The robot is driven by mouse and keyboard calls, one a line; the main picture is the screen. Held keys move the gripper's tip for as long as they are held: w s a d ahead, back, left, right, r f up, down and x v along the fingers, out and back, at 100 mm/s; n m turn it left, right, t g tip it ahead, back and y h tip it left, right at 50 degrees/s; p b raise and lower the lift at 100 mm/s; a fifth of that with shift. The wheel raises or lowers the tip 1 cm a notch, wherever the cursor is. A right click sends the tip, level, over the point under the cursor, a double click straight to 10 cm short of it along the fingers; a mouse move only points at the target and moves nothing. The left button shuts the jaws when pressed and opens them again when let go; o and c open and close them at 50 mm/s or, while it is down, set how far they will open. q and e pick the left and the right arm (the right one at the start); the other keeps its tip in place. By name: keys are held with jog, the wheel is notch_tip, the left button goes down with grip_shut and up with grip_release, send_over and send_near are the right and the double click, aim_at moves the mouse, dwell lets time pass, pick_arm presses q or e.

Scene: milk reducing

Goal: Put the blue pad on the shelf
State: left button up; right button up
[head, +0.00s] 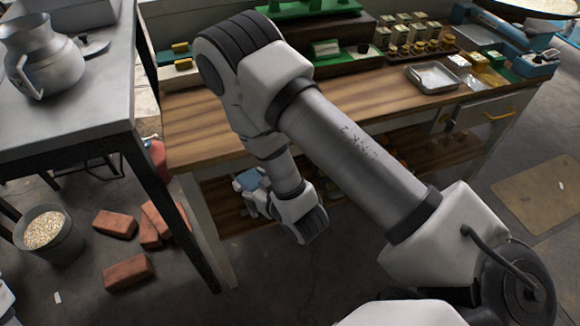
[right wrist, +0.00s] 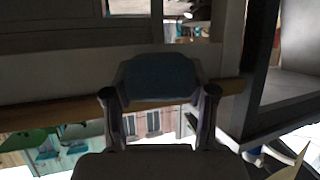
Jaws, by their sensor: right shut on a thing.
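The blue pad (head: 247,180) is held in my right gripper (head: 254,192), at the lower shelf (head: 224,208) under the wooden workbench. In the right wrist view the pad (right wrist: 160,78) sits between the two fingers of the gripper (right wrist: 160,108), which are shut on its sides. The pad looks dark blue and flat there. I cannot tell whether it touches the shelf board. My right arm hides much of the shelf. My left gripper is not in view.
The wooden workbench top (head: 370,110) holds trays and small goods. A grey metal table (head: 75,110) with a metal jug (head: 45,55) stands at left. A bucket of grain (head: 45,232) and several red bricks (head: 128,271) are on the floor.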

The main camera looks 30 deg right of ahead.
jog(key=s+d+f+m+h+b, duration=0.1)
jog(key=d+f+b, duration=0.4)
jog(key=f+b, duration=0.55)
jog(key=s+d+f+m+h+b, duration=0.15)
jog(key=d+f+b, duration=0.35)
jog(key=f+b, duration=0.5)
jog(key=d+f+m+h+b, duration=0.15)
jog(key=d+f+b, duration=0.35)
jog(key=f+b, duration=0.5)
jog(key=w+d+b, duration=0.1)
jog(key=w, duration=0.4)
jog(key=w+d+b, duration=0.2)
jog(key=w, duration=0.3)
jog(key=w+d+b, duration=0.2)
jog(key=w, duration=0.3)
jog(key=shift+d+r, duration=0.15)
jog(key=shift+d, duration=0.1)
notch_tip(320, 180, down, 4)
jog(key=shift+w+r+b, duration=0.1)
jog(key=shift+r+b, duration=0.15)
jog(key=shift+b, duration=0.85)
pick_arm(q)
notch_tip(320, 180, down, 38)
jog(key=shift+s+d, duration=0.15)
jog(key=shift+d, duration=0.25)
pick_arm(e)
jog(key=shift+r, duration=0.1)
